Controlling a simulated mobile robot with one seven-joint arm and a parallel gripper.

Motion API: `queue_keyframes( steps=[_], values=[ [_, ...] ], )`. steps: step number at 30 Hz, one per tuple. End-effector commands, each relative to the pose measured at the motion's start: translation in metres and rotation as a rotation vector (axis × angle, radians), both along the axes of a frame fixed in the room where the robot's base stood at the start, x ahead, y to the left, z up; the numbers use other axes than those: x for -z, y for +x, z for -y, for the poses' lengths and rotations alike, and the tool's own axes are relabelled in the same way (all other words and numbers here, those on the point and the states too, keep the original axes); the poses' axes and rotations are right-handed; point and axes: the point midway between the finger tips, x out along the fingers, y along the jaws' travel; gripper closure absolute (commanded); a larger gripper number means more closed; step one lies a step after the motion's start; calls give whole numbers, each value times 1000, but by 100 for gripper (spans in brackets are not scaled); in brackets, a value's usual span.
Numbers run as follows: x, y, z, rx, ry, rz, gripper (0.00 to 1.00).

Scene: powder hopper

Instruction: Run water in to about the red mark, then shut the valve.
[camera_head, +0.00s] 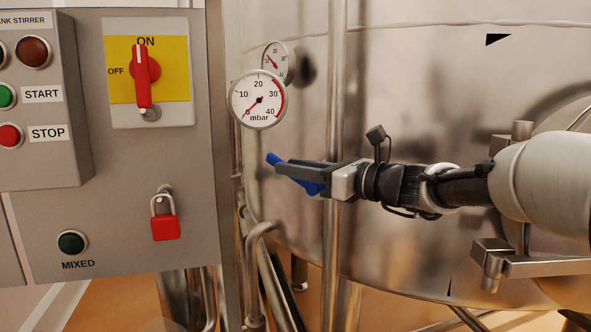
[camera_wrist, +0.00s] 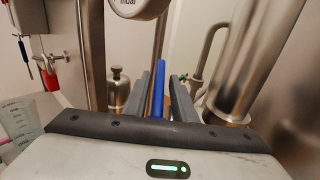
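My gripper (camera_head: 288,172) reaches in from the right in front of the steel tank (camera_head: 420,90). A blue bar (camera_head: 273,158), which looks like a valve lever, lies along its fingers; its tip sticks out past them. In the wrist view the blue bar (camera_wrist: 157,92) runs between the two grey fingers (camera_wrist: 160,95). Whether both fingers press on it is not clear. The valve body is hidden. No red water-level mark and no water level can be made out.
A gauge (camera_head: 259,99) marked mbar hangs left of a vertical pipe (camera_head: 336,60), its needle at the low end. The control panel (camera_head: 205,170) holds a red switch (camera_head: 144,75) and red padlock (camera_head: 165,217). A graduated clear vessel (camera_wrist: 20,122) is lower left in the wrist view.

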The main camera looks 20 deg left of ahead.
Motion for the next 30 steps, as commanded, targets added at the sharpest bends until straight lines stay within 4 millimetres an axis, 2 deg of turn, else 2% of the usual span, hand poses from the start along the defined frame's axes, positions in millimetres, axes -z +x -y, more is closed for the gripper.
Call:
queue_keyframes(
  steps=[7, 11, 24, 30],
  values=[
    [0, 0, 3, 1, 0, 0, 76],
    [-1, -2, 17, 3, 0, 1, 76],
    [-3, -24, 119, 6, -1, 0, 76],
    [-3, -32, 154, 3, 0, 0, 76]
  ],
)
